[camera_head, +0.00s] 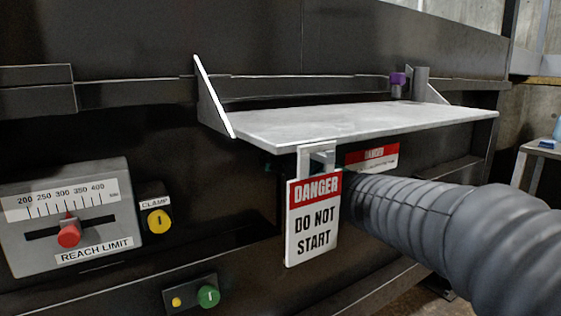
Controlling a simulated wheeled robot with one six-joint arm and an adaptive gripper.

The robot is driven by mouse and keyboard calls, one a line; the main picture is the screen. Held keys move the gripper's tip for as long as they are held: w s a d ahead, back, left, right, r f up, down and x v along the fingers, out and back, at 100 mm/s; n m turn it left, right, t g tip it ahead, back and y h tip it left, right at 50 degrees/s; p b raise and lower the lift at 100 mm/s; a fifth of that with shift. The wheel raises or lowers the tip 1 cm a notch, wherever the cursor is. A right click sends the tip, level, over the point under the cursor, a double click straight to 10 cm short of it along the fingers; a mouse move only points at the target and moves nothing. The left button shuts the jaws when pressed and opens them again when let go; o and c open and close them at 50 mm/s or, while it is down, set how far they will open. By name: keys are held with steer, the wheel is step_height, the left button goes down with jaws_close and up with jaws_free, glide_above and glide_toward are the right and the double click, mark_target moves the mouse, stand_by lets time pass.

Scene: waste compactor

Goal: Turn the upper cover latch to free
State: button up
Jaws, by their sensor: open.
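I cannot pick out the upper cover latch with certainty in the head view. The dark panel under the grey shelf (370,122) is partly covered by a hanging white and red "DANGER DO NOT START" sign (313,220) and by a thick grey ribbed tube (440,222). The tube comes in from the lower right and its far end passes behind the sign. I cannot tell whether it is a hose or a sleeve on my arm. A small dark bluish part shows under the shelf left of the sign, too dark to identify. My gripper is not visible.
At the left are a grey reach limit box (75,215) with a red slider knob (69,234), a yellow clamp knob (159,221) and a green button (208,296). A purple item (397,79) and a grey cylinder (421,82) stand at the shelf's back right.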

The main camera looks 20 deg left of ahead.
steer(key=c, duration=1.2)
steer(key=shift+o, duration=0.2)
steer(key=shift+n, duration=0.3)
steer(key=n, duration=0.3)
steer(key=shift+s+n+b, duration=0.1)
steer(key=shift+n+b, duration=0.25)
steer(key=shift+n, duration=0.05)
steer(key=n+b, duration=0.1)
steer(key=n, duration=0.3)
steer(key=shift+f+n, duration=0.1)
steer(key=shift+n, duration=0.2)
steer(key=n+b, duration=0.2)
steer(key=n, duration=0.2)
steer(key=shift+s+a+f, duration=0.1)
steer(key=n+b, duration=0.1)
steer(key=n, duration=0.3)
steer(key=shift+n+b, duration=0.3)
steer(key=shift+n, duration=0.3)
